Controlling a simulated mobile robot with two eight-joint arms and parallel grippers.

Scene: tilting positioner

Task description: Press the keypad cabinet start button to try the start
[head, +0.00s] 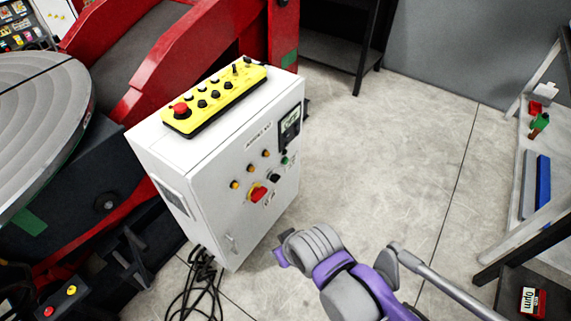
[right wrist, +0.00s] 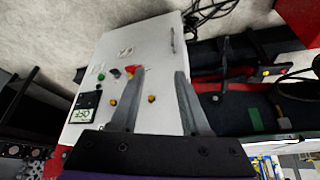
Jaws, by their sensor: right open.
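The white keypad cabinet (head: 205,170) stands left of centre in the head view. Its front panel carries a dark display unit (head: 289,128), a small green button (head: 285,160), a black knob (head: 274,178), a red-and-yellow rotary switch (head: 258,193) and a row of amber buttons. The right wrist view shows the panel turned round, with the green button (right wrist: 101,77) left of the fingers. My right gripper (right wrist: 159,73) is open and empty, its fingers in front of the panel; contact is not visible. In the head view its fingers are not clear. My left gripper is not in view.
A yellow control box (head: 215,98) with a red mushroom button lies on the cabinet. The red positioner (head: 190,55) and its round table (head: 45,85) stand behind and left. Black cables (head: 200,290) lie below the cabinet. A shelf (head: 510,170) stands right; the floor between is clear.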

